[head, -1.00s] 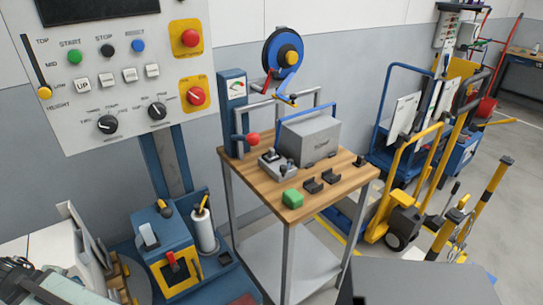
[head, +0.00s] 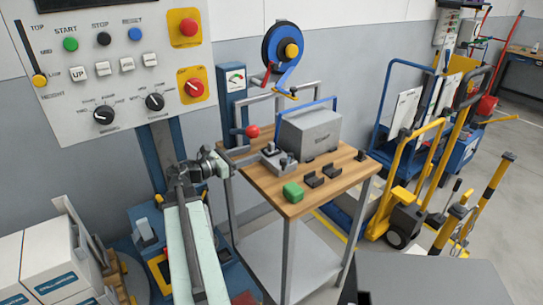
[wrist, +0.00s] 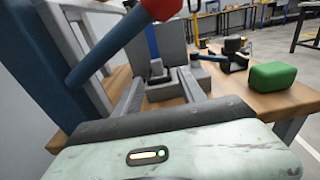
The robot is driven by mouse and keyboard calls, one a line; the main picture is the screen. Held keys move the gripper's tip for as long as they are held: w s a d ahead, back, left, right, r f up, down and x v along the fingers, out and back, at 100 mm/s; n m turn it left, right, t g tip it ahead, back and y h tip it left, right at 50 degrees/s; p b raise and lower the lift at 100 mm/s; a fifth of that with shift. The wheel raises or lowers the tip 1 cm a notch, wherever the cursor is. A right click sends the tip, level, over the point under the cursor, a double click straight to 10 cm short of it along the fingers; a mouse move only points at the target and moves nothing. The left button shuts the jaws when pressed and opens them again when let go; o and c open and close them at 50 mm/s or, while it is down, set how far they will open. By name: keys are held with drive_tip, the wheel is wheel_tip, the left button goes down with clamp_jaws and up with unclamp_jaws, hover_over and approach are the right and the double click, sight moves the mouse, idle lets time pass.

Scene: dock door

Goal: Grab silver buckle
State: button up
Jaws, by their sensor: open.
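A grey metal fixture (head: 279,160) with dark upright parts stands on the wooden bench top; it also shows in the wrist view (wrist: 166,90). I cannot tell a separate silver buckle from it at this size. Two small dark buckle-like pieces lie to its right, the nearer one (head: 313,180) and the farther one (head: 331,171). My gripper (head: 243,156) is at the bench's left edge, left of the fixture. In the wrist view its two grey fingers (wrist: 160,84) are apart, pointing toward the fixture. I see nothing held.
A red lever knob (head: 253,131) on the blue post (head: 234,105) hangs close above my gripper. A green block (head: 293,192) lies at the bench's front. A grey box (head: 310,135) with a blue strap stands behind.

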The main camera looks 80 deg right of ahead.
sight(269, 146)
drive_tip(key=shift+w+d+x, duration=0.15)
drive_tip(key=shift+x, duration=1.85)
drive_tip(key=shift+w+d+x, duration=0.1)
drive_tip(key=shift+d+x, duration=0.05)
drive_tip(key=shift+x, duration=1.8)
drive_tip(key=shift+a+r, duration=0.1)
drive_tip(key=shift+r, duration=0.05)
clamp_jaws()
